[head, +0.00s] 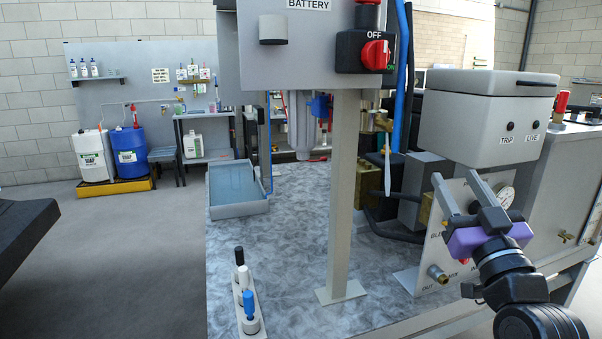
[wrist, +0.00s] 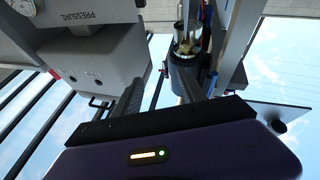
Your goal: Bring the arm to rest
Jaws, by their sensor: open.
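My gripper (head: 454,192) is at the right of the head view, with its purple body and two grey fingers pointing up and to the left. The fingers stand apart with nothing between them. It is in front of the grey panel with the pressure gauge (head: 504,196) and below the grey TRIP/LIVE box (head: 487,125). In the wrist view my gripper's fingers (wrist: 160,95) reach up from the purple body, apart and empty. I cannot tell whether a finger touches the panel.
A grey post (head: 347,190) carries the BATTERY box (head: 300,50) with a red OFF switch (head: 375,54). A shallow water tray (head: 238,207) and a small rack (head: 247,315) with several bottles stand on the mottled bench (head: 290,265).

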